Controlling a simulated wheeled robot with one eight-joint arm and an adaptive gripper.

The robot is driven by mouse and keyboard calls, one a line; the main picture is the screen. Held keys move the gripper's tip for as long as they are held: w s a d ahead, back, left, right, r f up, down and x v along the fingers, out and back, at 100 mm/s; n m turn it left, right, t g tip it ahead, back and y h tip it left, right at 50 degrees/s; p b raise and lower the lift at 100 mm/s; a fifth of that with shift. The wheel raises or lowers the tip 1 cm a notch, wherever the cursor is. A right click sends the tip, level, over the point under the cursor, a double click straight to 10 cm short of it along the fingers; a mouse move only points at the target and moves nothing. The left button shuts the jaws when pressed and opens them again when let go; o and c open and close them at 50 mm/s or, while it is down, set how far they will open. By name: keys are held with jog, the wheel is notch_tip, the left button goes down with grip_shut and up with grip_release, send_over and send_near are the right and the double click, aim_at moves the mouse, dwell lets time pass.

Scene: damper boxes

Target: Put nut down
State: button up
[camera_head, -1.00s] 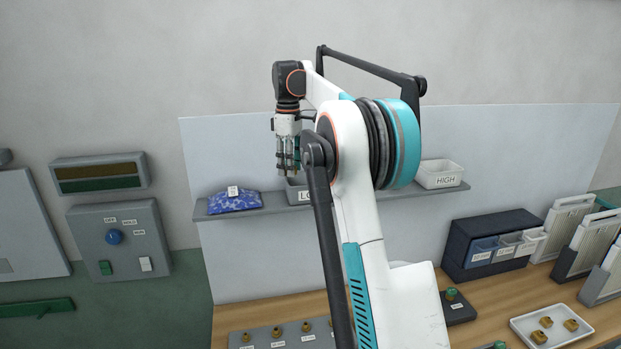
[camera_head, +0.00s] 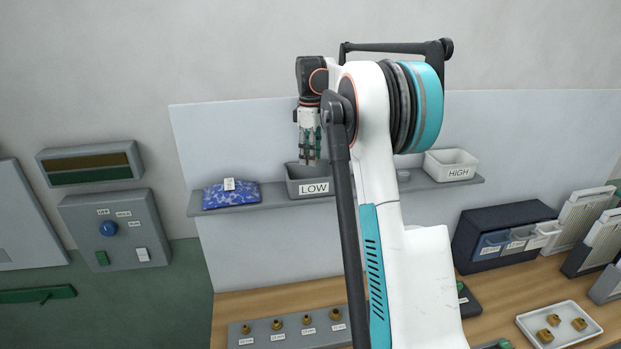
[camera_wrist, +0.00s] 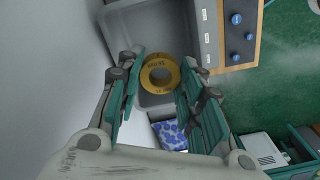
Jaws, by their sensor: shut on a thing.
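The nut is a brass-yellow ring (camera_wrist: 160,88) with lettering, seen in the wrist view between my fingers. My gripper (camera_wrist: 159,82) is shut on it. In the head view my gripper (camera_head: 309,160) points down at the grey bin labelled LOW (camera_head: 315,188), its tips at the bin's rim height. The bin (camera_wrist: 125,22) also shows behind the nut in the wrist view. The nut cannot be made out in the head view, and its height above the bin floor is unclear.
The LOW bin stands on a wall shelf (camera_head: 410,185), between a blue patterned packet (camera_head: 243,196) and a white HIGH bin (camera_head: 451,160). Below, the wooden table holds a labelled rack of brass parts (camera_head: 240,336) and a white tray (camera_head: 527,328).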

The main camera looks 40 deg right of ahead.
jog(key=shift+f+p, duration=0.35)
jog(key=shift+f, duration=4)
jog(key=shift+f, duration=0.1)
jog(key=o, duration=0.9)
jog(key=shift+f, duration=0.1)
notch_tip(320, 180, up, 12)
jog(key=b, duration=0.1)
jog(key=shift+r, duration=0.2)
jog(key=shift+a, duration=0.1)
